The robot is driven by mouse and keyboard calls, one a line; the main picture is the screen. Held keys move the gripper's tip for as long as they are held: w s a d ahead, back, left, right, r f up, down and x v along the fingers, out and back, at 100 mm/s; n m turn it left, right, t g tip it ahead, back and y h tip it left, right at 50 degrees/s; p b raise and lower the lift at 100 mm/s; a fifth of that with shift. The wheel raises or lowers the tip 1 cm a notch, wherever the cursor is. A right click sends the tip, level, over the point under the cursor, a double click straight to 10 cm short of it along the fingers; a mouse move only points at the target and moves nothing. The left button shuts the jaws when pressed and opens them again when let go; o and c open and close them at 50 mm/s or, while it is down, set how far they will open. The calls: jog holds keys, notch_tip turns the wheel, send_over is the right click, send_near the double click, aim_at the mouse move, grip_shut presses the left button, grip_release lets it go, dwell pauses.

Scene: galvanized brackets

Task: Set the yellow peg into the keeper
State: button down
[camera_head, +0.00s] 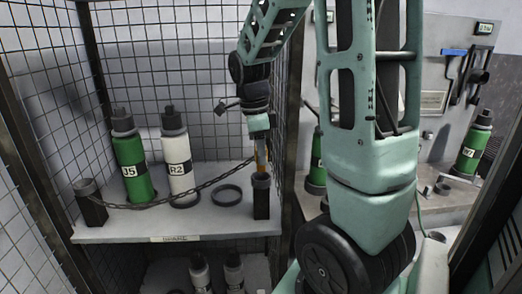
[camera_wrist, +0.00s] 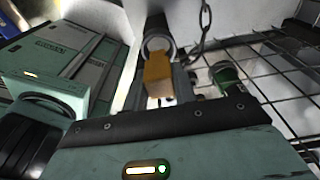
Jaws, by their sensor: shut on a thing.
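The yellow peg (camera_head: 261,157) points down from my gripper (camera_head: 260,138) at the right front of the cage shelf. My gripper is shut on its upper part. The peg's lower end is at the mouth of the keeper, a dark upright post with a ring-like top (camera_head: 261,196). I cannot tell whether the tip is inside it. In the wrist view the peg (camera_wrist: 157,74) shows as an orange block in front of the keeper's round grey rim (camera_wrist: 157,42). The chain (camera_head: 213,183) runs from the left post up towards the peg.
The left post (camera_head: 91,205) holds the chain's other end. A green J5 bottle (camera_head: 131,160) and a white R2 bottle (camera_head: 177,160) stand behind the chain. A dark ring (camera_head: 228,195) lies on the shelf (camera_head: 180,226). Mesh walls and a dark frame post (camera_head: 290,110) stand close by.

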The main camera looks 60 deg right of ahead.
jog(key=shift+f, duration=0.1)
jog(key=shift+f+b, duration=1.2)
jog(key=shift+f, duration=0.6)
jog(key=c, duration=1.1)
grip_release()
jog(key=shift+o, duration=0.2)
jog(key=shift+r, duration=0.1)
jog(key=r, duration=0.8)
jog(key=w+a+r+p, duration=0.1)
jog(key=r, duration=0.2)
jog(key=shift+r, duration=0.4)
